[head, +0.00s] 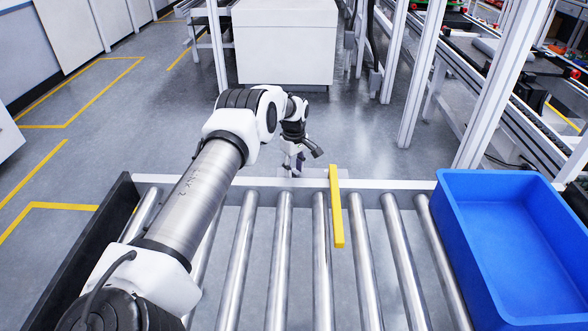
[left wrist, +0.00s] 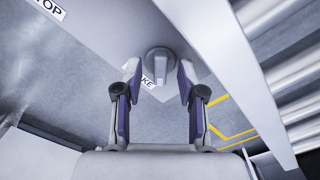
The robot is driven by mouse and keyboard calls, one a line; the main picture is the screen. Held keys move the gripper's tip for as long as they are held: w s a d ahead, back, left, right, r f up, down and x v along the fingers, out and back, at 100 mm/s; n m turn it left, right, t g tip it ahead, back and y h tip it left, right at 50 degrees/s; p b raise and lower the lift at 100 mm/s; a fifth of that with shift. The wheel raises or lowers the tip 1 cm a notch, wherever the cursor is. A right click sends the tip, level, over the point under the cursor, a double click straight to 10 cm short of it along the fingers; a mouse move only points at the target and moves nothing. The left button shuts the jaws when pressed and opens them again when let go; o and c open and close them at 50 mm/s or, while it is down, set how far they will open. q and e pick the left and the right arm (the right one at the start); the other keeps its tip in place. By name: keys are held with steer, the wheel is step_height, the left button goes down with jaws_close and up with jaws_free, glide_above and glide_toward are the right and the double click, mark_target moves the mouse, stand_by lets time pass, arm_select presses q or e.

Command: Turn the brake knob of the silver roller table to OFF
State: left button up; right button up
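The silver roller table (head: 258,184) lies in front of me, its metal rollers showing in the head view. In the left wrist view the grey round brake knob (left wrist: 160,64) sits on a grey panel (left wrist: 105,32), its raised grip pointing roughly up and down the picture. A white label (left wrist: 148,82) ending in "KE" is partly hidden beside it. My left gripper (left wrist: 159,76) is open, with one finger on each side of the knob and a gap on both sides. In the head view the left gripper (head: 294,162) is just beyond the table's far rail. The right gripper is out of view.
A yellow bar (head: 337,207) lies across the far rail and rollers. A blue bin (head: 456,262) stands at the table's right. A label reading "TOP" (left wrist: 48,8) is cut off at upper left in the wrist view. Open floor (head: 125,130) lies beyond the table.

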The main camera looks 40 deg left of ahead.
arm_select(q)
steer(key=shift+f, duration=0.25)
steer(key=shift+r, duration=0.1)
jaws_close()
steer(key=shift+n, duration=0.4)
steer(key=n+p, duration=0.1)
steer(key=n, duration=0.2)
steer(key=n+p, duration=0.1)
steer(key=n, duration=1.3)
steer(key=shift+p, duration=0.4)
steer(key=shift+s, duration=0.1)
jaws_free()
